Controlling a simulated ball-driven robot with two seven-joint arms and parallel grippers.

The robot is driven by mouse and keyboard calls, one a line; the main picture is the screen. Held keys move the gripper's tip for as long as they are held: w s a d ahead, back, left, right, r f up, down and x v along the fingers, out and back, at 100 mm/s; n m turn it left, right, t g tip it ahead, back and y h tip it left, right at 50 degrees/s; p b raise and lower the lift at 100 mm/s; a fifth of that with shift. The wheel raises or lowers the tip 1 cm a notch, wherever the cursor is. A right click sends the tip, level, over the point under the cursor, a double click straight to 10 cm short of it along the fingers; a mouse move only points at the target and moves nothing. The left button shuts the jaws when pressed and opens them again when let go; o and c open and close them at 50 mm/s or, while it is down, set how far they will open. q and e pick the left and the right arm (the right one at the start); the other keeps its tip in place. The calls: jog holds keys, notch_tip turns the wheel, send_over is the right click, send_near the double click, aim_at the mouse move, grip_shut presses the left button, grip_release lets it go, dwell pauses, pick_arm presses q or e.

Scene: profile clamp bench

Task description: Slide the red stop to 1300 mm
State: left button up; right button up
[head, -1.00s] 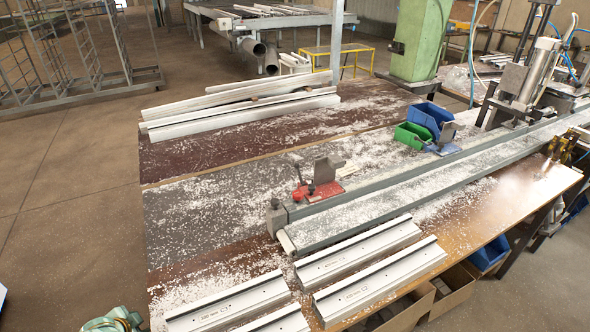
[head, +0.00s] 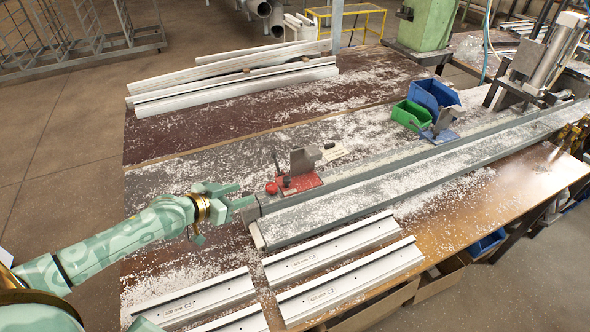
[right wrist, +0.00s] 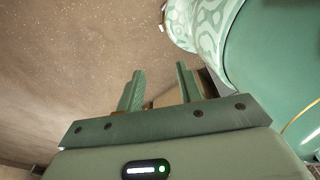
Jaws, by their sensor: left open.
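The red stop (head: 305,181), a red block with a grey upright plate and a red knob, sits on the long grey rail (head: 375,162) near its left end. My left gripper (head: 230,212) is open and empty, just left of the rail's end and the red stop, apart from the stop. My right gripper (right wrist: 158,84) shows only in the right wrist view, its two fingers apart with nothing between them, over the brown floor. No scale figures can be read on the rail.
White profiles (head: 330,248) lie in front, and more (head: 235,95) lie behind. White chips cover much of the bench.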

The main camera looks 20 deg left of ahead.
pick_arm(q)
jog(key=w+d, duration=0.1)
jog(key=b, duration=0.2)
send_near(286, 179)
jog(key=b+x, duration=0.2)
jog(key=x, duration=0.6)
jog(key=shift+a+f, duration=0.1)
jog(key=shift+w+f, duration=0.1)
jog(key=shift+w, duration=0.3)
pick_arm(e)
jog(key=f, duration=0.2)
jog(key=s+f, duration=0.1)
jog(key=f, duration=0.1)
jog(key=shift+f, duration=0.2)
pick_arm(q)
jog(key=shift+c, duration=0.3)
